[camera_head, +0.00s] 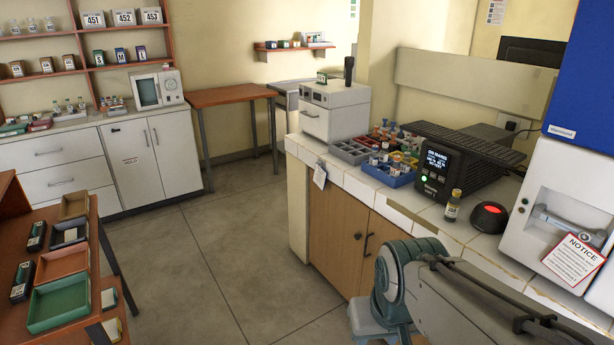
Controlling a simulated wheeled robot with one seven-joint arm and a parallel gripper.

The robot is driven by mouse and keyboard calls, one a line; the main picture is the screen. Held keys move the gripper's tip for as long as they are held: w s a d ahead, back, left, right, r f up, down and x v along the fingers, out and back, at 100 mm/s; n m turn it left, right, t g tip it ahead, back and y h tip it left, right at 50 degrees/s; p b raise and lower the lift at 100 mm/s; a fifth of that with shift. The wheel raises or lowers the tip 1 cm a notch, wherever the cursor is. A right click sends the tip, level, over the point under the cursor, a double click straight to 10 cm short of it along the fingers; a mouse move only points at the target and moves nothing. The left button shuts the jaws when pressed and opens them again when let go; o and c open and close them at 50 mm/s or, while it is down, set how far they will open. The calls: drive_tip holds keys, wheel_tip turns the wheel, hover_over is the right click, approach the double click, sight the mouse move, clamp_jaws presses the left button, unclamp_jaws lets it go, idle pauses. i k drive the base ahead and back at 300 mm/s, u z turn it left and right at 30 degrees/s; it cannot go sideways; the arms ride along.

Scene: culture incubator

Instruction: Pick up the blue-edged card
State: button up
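I cannot make out a blue-edged card for certain in the head view. A small white tag (319,175) hangs at the left corner of the tiled counter, too small to tell its edge colour. A small paper label (131,161) is on a white cabinet door at the back left. A red-and-white notice card (573,262) hangs on the front of the white machine at the right. My arm shows at the lower right, but my gripper is not in view.
The tiled counter (386,197) holds a black incubator device (467,165), a blue vial rack (388,176), a small bottle (453,206) and a red-topped button (489,217). Trays, including a green one (60,303), lie on the wooden table at left. The floor (215,250) between is clear.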

sight(320, 178)
drive_tip(key=u, duration=0.7)
drive_tip(key=i, duration=1.3)
drive_tip(key=u, duration=0.3)
drive_tip(key=i, duration=1.45)
drive_tip(key=z, duration=1.3)
drive_tip(key=i, duration=0.75)
drive_tip(key=z, duration=0.65)
